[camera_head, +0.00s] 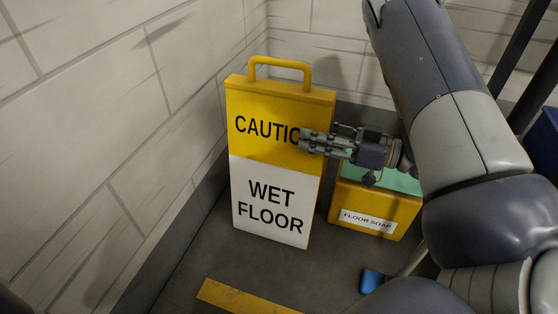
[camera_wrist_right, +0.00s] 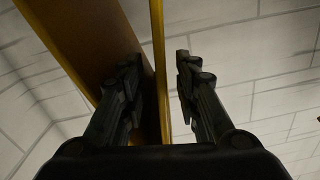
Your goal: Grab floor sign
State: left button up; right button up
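The floor sign (camera_head: 280,150) stands upright in the corner, yellow above and white below, with "CAUTION" partly covered and "WET FLOOR" readable. A yellow loop handle (camera_head: 280,68) tops it. My right gripper (camera_head: 306,141) is at the sign's right edge, at the height of the upper lettering, overlapping its front in the head view. In the right wrist view the fingers of my right gripper (camera_wrist_right: 158,75) are apart, with a narrow yellow edge of the sign (camera_wrist_right: 160,40) running between them. I cannot tell whether either finger touches it. My left gripper is not in view.
A yellow box labelled "FLOOR SOAP" (camera_head: 372,212) with a green top stands right of the sign. Brick walls (camera_head: 110,110) close in the left and back. A blue object (camera_head: 372,281) and a yellow floor stripe (camera_head: 240,298) lie in front. The grey floor before the sign is otherwise clear.

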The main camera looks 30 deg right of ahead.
aim_at(294, 138)
jog(key=b+x, duration=0.3)
jog(key=x, duration=0.1)
jog(key=shift+s+a, duration=0.1)
jog(key=shift+w+a, duration=0.2)
jog(key=shift+w, duration=0.1)
jog(key=shift+r, duration=0.1)
grip_shut()
